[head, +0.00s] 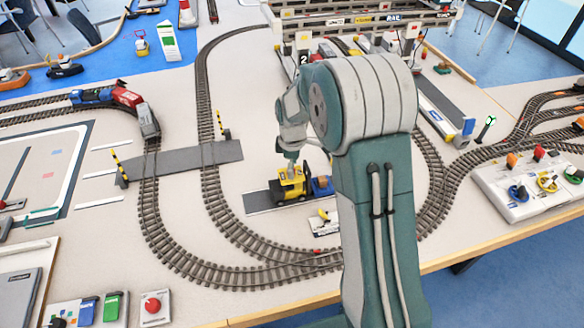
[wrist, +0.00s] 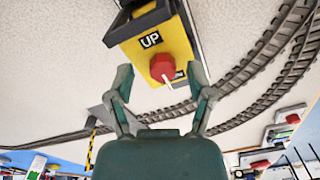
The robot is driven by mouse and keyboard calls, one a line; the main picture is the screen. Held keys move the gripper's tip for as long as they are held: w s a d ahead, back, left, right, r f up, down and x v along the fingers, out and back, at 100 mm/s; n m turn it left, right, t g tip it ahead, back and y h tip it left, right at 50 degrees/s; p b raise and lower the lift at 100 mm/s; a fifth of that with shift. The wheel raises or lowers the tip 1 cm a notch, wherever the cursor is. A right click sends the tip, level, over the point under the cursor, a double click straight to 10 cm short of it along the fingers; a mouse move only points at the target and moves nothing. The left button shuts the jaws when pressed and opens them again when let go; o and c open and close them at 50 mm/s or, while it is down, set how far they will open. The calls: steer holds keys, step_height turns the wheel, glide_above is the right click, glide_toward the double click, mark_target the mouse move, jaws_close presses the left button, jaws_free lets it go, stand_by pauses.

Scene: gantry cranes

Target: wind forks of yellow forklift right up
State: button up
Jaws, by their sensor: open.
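The yellow forklift (head: 293,187) stands on a dark grey strip inside the oval track in the head view. In the wrist view the yellow forklift (wrist: 172,40) fills the top middle, with a black "UP" label (wrist: 150,40) and a red knob (wrist: 162,66) with a pale pin or handle. My gripper (wrist: 159,76) is open, with one finger on each side of the knob in the picture. Whether the fingers touch it I cannot tell. In the head view my gripper (head: 289,158) is just above the forklift, partly hidden by my arm.
A blue load (head: 321,186) sits beside the forklift's right side. Curved track (head: 214,228) runs around it. A gantry crane (head: 350,22) stands behind, and a control panel (head: 530,185) with coloured knobs lies at right. A small white panel (head: 325,224) lies in front.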

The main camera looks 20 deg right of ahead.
steer(key=shift+f, duration=0.4)
steer(key=shift+a, duration=0.2)
